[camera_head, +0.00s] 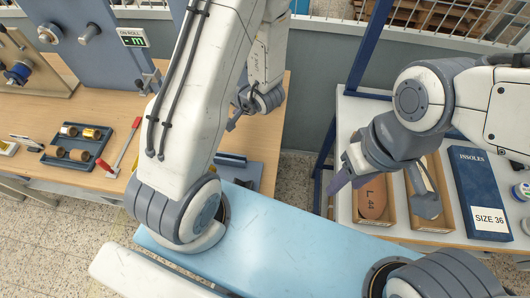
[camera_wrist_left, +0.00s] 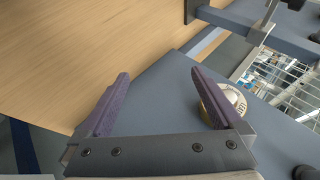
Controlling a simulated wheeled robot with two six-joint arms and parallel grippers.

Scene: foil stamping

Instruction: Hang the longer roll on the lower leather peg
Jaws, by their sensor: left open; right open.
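Several small rolls sit in a dark tray (camera_head: 54,164) on the wooden table in the head view, among them a gold one (camera_head: 91,133) and a brown one (camera_head: 79,155). I cannot tell which is longer. Knob-like pegs (camera_head: 88,33) stick out of a blue-grey panel, but I cannot tell which is the leather peg. My left gripper (camera_wrist_left: 160,80) is open, its purple fingers before a blue-grey surface. A round white-faced thing with lettering (camera_wrist_left: 235,99) and a tan side is partly hidden behind its right finger. My right gripper (camera_head: 380,203) is open above the insole boxes.
A red-handled tool (camera_head: 126,146) lies right of the tray. A display (camera_head: 133,38) is on the panel. A wooden stand (camera_head: 35,70) is at far left. A blue insole box (camera_head: 478,185) lies on the right shelf.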

